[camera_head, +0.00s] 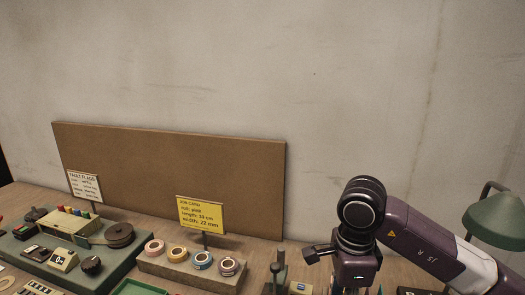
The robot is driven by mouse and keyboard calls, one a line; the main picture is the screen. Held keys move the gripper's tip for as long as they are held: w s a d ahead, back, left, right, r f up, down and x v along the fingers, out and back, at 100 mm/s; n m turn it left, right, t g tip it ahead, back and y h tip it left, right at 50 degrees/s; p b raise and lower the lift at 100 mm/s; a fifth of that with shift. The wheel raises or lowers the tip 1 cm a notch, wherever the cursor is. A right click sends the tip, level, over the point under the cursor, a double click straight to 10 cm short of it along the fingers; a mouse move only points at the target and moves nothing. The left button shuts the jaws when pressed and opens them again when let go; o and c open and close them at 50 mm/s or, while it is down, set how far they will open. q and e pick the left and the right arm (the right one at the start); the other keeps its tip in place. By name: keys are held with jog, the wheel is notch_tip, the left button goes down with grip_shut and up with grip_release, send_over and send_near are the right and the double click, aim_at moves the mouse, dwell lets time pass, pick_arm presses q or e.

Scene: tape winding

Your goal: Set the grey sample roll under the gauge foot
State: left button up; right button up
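My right arm comes in from the right, and its wrist points down. The top of my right gripper (357,284) shows at the bottom edge. Its fingertips are cut off by the frame, so I cannot tell if it holds anything. My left gripper is not in view. A dark green upright device (278,272) stands left of my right gripper and may be the gauge; its foot is not visible. I cannot make out a grey sample roll.
A yellow job card (201,214) stands behind the rolls. A green machine (70,255) with a dark reel (119,234) and a white fault card (85,186) are at left. A brown board (170,175) stands behind. A green lamp (497,217) is at far right, beyond my arm.

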jog(key=s+d+f+n, duration=0.2)
jog(key=s+n, duration=0.9)
jog(key=n, duration=0.7)
jog(key=shift+s+d+n, duration=0.15)
jog(key=shift+d+n, duration=0.15)
jog(key=shift+d, duration=0.15)
